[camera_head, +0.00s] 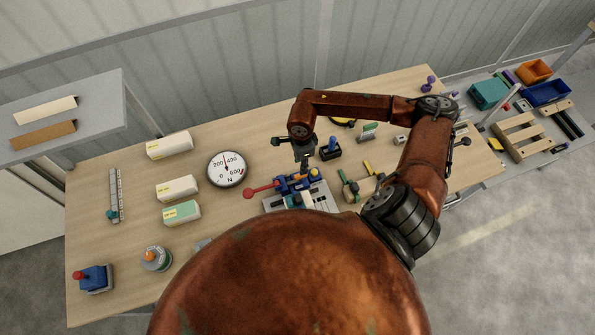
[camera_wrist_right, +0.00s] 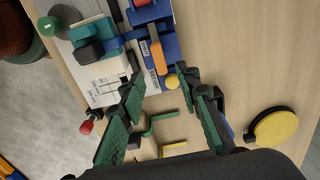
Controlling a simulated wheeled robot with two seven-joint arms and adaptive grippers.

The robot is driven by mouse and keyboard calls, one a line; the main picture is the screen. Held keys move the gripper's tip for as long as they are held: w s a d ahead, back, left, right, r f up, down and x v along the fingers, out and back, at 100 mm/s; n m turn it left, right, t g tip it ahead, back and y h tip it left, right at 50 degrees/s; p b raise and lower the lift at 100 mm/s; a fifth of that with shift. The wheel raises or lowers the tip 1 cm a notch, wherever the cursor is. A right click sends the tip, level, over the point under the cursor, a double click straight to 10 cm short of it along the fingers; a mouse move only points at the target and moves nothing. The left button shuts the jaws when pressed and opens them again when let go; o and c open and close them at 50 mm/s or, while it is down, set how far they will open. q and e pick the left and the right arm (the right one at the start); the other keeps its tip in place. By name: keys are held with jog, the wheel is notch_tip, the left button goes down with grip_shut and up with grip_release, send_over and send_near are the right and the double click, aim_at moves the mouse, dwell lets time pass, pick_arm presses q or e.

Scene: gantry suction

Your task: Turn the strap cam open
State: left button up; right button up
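A fixture with a blue block (camera_head: 292,184) stands on a slotted light plate (camera_head: 318,195) at the middle of the table. My right gripper (camera_head: 304,162) is above the fixture. It also shows in the right wrist view (camera_wrist_right: 160,82), fingers apart either side of the yellow ball, contact unclear. My left gripper is not in view.
A round dial (camera_head: 227,169) and white boxes (camera_head: 177,188) stand further left. A dark holder with a blue piece (camera_head: 330,151) is close behind the gripper. Bare tabletop lies behind the dial.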

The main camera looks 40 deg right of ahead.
aim_at(297, 178)
jog(key=shift+f, duration=0.4)
notch_tip(297, 178, down, 7)
jog(key=shift+r+p, duration=0.15)
jog(key=shift+p, duration=0.75)
grip_shut()
